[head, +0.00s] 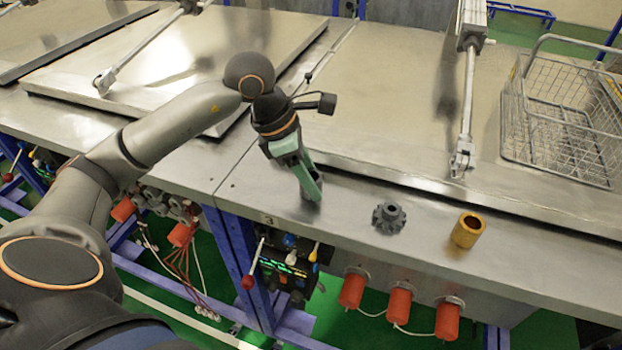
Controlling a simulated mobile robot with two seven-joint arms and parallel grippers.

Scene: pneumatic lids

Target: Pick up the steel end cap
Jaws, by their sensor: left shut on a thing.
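My left gripper (312,192) reaches down to the front ledge of the steel bench, left of a dark gear. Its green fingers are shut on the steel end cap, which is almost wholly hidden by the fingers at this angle. I cannot tell whether the cap still touches the ledge. My right gripper is not in view.
A dark grey gear (388,217) and a brass bushing (468,230) stand on the ledge to the right. A wire basket (560,125) is at the back right. A pneumatic cylinder (469,80) rises from the lid. The ledge between gear and gripper is clear.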

